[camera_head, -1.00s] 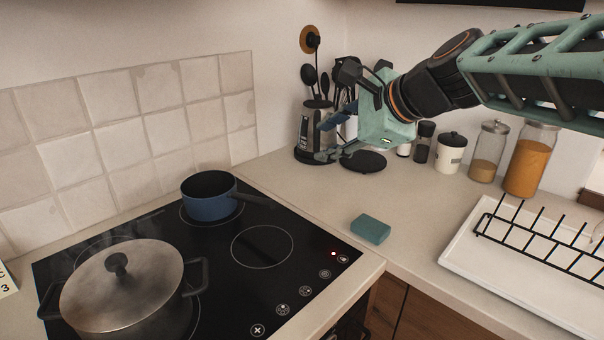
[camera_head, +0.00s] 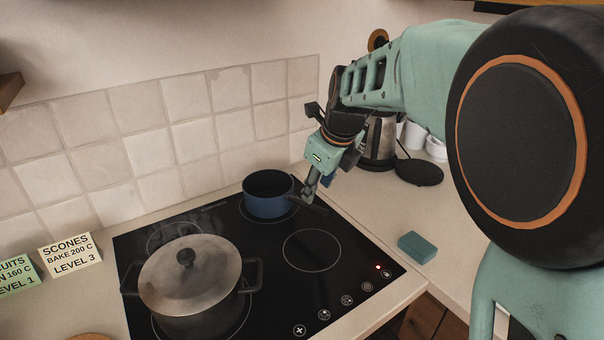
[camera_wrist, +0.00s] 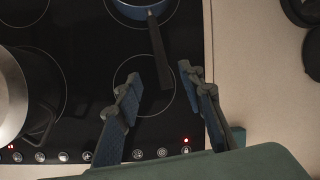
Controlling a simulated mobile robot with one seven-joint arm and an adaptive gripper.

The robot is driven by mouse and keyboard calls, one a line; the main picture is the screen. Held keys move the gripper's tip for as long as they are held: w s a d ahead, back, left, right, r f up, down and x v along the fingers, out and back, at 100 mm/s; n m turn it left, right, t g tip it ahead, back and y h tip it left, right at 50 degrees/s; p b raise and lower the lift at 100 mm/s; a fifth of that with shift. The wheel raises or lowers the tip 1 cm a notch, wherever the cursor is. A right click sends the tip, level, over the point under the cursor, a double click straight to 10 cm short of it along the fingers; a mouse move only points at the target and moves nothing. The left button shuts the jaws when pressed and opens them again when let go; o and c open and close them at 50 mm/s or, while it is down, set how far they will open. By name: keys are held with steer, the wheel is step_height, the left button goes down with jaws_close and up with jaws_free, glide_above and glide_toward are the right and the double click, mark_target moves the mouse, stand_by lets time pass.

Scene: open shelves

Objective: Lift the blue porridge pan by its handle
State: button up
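The blue porridge pan (camera_head: 268,200) sits on the back right ring of the black hob. Its dark handle (camera_head: 308,206) points to the right, toward the hob's edge. In the wrist view the pan (camera_wrist: 143,10) is at the top edge, partly cut off, and its handle (camera_wrist: 158,48) runs down toward the gap between my fingers. My gripper (camera_head: 308,194) is close to the handle in the head view, and partly hidden by its own parts. In the wrist view my gripper (camera_wrist: 160,78) is open, with its fingers apart on either side of the handle's end. I cannot tell the height gap.
A large lidded pot (camera_head: 195,285) stands on the hob's front left, left of my gripper. A teal sponge (camera_head: 417,247) lies on the counter right of the hob. A kettle (camera_head: 379,140) stands behind my arm. Recipe cards (camera_head: 70,251) stand at the left.

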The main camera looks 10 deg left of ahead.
mark_target(314, 205)
steer(key=x, duration=0.4)
steer(key=shift+w+f, duration=0.1)
steer(key=shift+f, duration=0.25)
steer(key=x, duration=0.5)
steer(key=shift+d+f, duration=0.2)
jaws_close()
steer(key=shift+r, duration=0.15)
